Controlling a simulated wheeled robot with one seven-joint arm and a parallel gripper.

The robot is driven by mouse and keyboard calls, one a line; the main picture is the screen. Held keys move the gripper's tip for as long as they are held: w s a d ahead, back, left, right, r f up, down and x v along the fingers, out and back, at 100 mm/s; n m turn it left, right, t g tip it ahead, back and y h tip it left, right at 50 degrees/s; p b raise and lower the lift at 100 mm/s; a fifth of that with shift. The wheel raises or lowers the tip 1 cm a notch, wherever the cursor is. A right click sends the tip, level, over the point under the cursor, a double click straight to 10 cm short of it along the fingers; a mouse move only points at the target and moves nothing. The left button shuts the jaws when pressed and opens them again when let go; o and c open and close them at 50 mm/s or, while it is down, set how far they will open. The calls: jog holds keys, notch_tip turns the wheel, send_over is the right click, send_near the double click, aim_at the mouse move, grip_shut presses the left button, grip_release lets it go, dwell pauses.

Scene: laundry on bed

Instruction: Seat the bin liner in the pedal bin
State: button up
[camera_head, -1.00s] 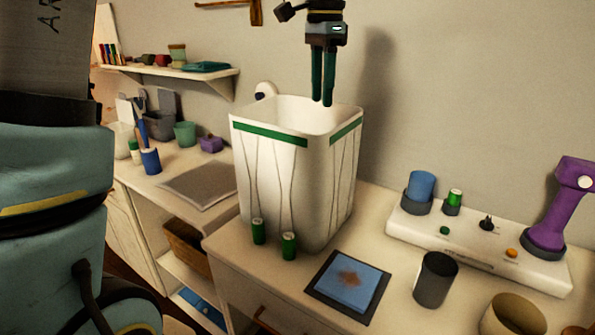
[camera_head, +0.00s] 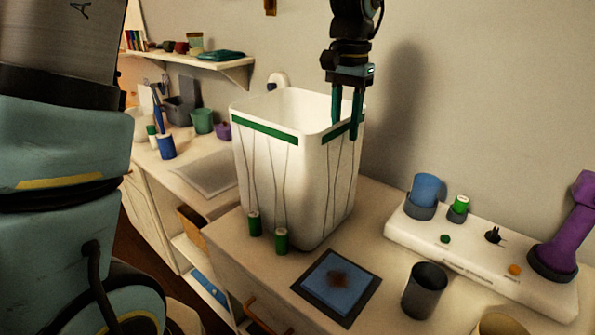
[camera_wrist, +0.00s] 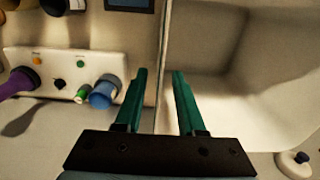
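The tall white bin (camera_head: 335,190) stands upright on the low cabinet top. A green band (camera_head: 270,134) runs just below its rim, and thin dark lines run down its sides. I cannot tell where the liner ends and the bin begins. The white inside (camera_wrist: 265,70) looks empty in the wrist view. My gripper (camera_head: 346,130) points down at the bin's right rim. Its fingers are open and apart; in the wrist view my gripper (camera_wrist: 160,73) has the rim (camera_wrist: 161,50) between its fingers, one inside and one outside. Neither finger clearly touches the wall.
Two green cylinders (camera_head: 281,241) stand against the bin's front. A blue square in a dark frame (camera_head: 335,283), a dark cup (camera_head: 425,290) and a white panel (camera_head: 470,255) with a purple handle (camera_head: 565,232) lie to the right. A wall shelf (camera_head: 190,64) is behind left.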

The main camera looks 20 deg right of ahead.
jog(key=shift+f+p, duration=0.6)
jog(key=shift+f, duration=1.3)
grip_shut()
